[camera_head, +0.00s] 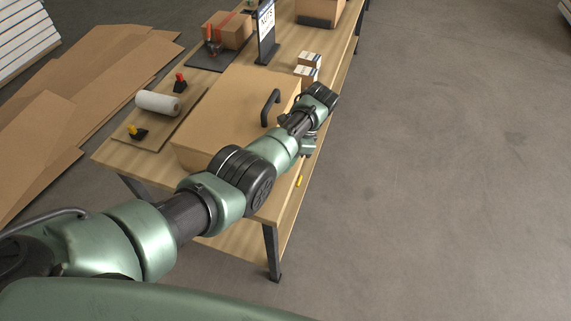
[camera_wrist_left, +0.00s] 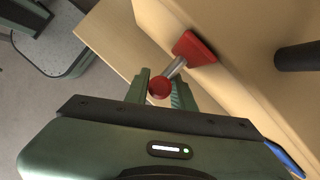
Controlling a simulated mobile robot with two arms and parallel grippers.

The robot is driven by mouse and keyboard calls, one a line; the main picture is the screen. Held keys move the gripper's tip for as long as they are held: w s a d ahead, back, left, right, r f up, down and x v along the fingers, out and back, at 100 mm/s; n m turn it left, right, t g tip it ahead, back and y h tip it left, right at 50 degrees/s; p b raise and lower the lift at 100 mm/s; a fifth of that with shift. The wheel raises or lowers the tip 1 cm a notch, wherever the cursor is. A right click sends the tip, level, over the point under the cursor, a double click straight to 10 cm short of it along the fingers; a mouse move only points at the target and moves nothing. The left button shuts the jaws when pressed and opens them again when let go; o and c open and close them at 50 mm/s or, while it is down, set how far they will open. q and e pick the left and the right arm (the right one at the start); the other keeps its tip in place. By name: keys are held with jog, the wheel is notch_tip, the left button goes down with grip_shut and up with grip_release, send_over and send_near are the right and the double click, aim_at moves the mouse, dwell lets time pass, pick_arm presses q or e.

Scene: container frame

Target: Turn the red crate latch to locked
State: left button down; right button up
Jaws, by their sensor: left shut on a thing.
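The red crate latch (camera_wrist_left: 195,49) shows in the left wrist view. It has a red base on the tan crate face, a grey metal stem and a round red knob (camera_wrist_left: 160,88). The stem slants from the base down and left in the picture. My left gripper (camera_wrist_left: 162,94) is shut on the knob, with one finger on each side. In the head view the wooden crate (camera_head: 225,105) with a black handle (camera_head: 270,108) sits on the table. My left arm reaches across its front right, and the latch is hidden there. My right gripper is not in view.
The table (camera_head: 285,205) also holds a white roll (camera_head: 158,103), a red-topped piece (camera_head: 180,83), a yellow-topped piece (camera_head: 137,132), small boxes (camera_head: 306,72) and a sign stand (camera_head: 266,32). Flat cardboard (camera_head: 75,85) lies at left. The floor at right is clear.

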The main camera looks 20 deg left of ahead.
pick_arm(q)
jog(key=shift+s+d+f, duration=0.15)
jog(key=shift+s+f, duration=0.1)
jog(key=shift+s, duration=0.05)
jog(key=shift+g, duration=0.3)
jog(key=c, duration=1.3)
grip_release()
jog(key=shift+r, duration=0.2)
jog(key=shift+w+r, duration=0.15)
jog(key=shift+r, duration=0.1)
jog(key=b+v, duration=0.1)
jog(key=v, duration=0.6)
jog(key=shift+b, duration=0.4)
jog(key=shift+d+r, duration=0.1)
